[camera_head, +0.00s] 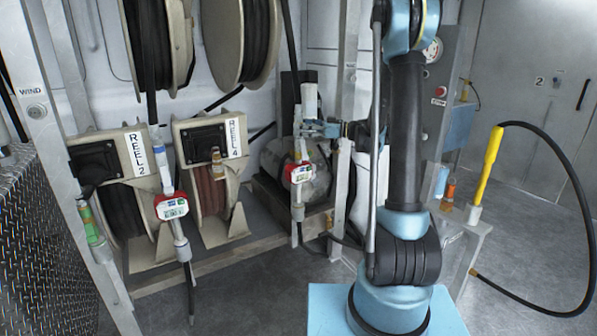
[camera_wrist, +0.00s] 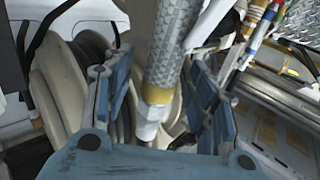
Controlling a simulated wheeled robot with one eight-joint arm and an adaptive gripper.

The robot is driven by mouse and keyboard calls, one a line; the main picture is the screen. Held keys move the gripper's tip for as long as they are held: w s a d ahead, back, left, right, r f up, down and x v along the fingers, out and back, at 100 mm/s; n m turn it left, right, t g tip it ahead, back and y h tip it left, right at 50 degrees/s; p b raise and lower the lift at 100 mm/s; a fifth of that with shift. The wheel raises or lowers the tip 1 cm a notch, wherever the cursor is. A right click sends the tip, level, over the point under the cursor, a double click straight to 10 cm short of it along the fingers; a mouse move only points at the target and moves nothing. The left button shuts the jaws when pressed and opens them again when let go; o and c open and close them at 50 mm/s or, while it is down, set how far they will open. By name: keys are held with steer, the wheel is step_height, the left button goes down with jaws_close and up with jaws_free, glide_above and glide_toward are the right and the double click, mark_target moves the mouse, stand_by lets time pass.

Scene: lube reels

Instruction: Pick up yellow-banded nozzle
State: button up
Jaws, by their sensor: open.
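The yellow-banded nozzle (camera_wrist: 158,95) runs down the middle of the wrist view, with a grey patterned grip, a yellow band and a white hex end. In the head view the nozzle (camera_head: 298,207) appears to hang upright at the post near reel 4, with a red-and-white meter on it. My gripper (camera_wrist: 160,92) is open, with one blue finger on each side of the nozzle and visible gaps. In the head view my gripper (camera_head: 318,129) is at the upper part of this nozzle, and its fingertips are too small to make out clearly.
A similar nozzle with a red meter (camera_head: 171,206) hangs by reel 2 (camera_head: 124,154). A green-marked one (camera_head: 90,225) hangs at the left post. Reel 4 (camera_head: 211,140) stands behind. A yellow-handled tool (camera_head: 488,163) with a black hose stands at the right.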

steer(key=shift+c, duration=0.4)
jaws_close()
steer(key=shift+r, duration=0.1)
steer(key=shift+r, duration=3.5)
steer(key=s+d, duration=1)
steer(key=s, duration=0.5)
steer(key=shift+d, duration=0.1)
